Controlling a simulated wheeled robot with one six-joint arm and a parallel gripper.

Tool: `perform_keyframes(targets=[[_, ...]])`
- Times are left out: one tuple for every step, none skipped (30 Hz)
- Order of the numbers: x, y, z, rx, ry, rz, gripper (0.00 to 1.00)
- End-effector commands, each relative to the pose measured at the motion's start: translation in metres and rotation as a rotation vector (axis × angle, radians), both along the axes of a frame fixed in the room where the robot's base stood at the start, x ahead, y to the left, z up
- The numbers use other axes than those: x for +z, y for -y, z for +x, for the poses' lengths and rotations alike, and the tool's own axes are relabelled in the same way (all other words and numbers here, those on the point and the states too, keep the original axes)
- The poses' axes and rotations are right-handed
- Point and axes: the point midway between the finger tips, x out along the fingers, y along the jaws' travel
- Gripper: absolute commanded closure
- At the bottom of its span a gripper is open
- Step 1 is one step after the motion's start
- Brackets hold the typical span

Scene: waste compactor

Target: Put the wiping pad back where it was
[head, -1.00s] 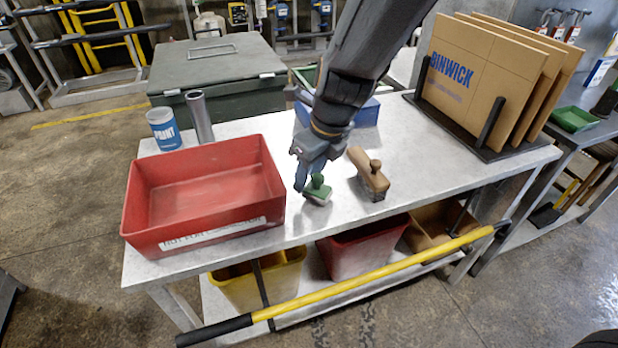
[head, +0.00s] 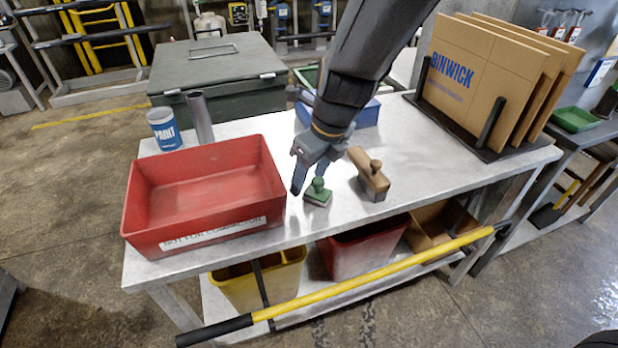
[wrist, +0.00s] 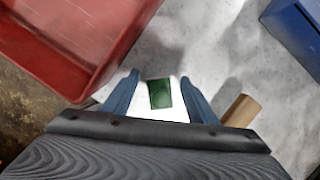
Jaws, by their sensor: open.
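My gripper (head: 310,180) is open and empty, close above and behind the pad. One finger comes down at the pad's left. The other finger is mostly hidden in the head view.
A red tray (head: 130,205) stands left of the pad. A wooden block with a knob (head: 370,178) lies close on the right. A blue bin (head: 368,112) is behind my arm. A paint can (head: 164,130) and cardboard sheets (head: 470,75) stand farther off.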

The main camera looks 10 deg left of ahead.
Motion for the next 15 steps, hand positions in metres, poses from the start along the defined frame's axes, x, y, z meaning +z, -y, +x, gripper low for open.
perform_keyframes(targets=[[0.009, 0.002, 0.0, 0.0, 0.003, 0.001, 0.47], [0.014, 0.003, -0.001, 0.0, 0.003, 0.001, 0.47], [0.022, 0.005, -0.002, 0.0, 0.005, 0.003, 0.47], [0.027, 0.006, -0.003, 0.0, 0.004, 0.002, 0.47], [0.034, 0.008, -0.004, 0.0, 0.005, 0.003, 0.47], [0.042, 0.01, -0.005, 0.0, 0.005, 0.003, 0.47], [0.048, 0.012, -0.006, 0.0, 0.005, 0.003, 0.47], [0.054, 0.013, -0.007, 0.0, 0.005, 0.003, 0.47], [0.061, 0.015, -0.008, -0.001, 0.005, 0.002, 0.47], [0.067, 0.017, -0.009, -0.001, 0.005, 0.003, 0.47], [0.072, 0.018, -0.01, -0.001, 0.004, 0.002, 0.47], [0.079, 0.02, -0.01, 0.0, 0.005, 0.003, 0.47], [0.083, 0.021, -0.011, 0.0, 0.003, 0.001, 0.47], [0.087, 0.023, -0.012, -0.001, 0.003, 0.002, 0.47], [0.092, 0.024, -0.013, -0.002, 0.003, 0.002, 0.47]])
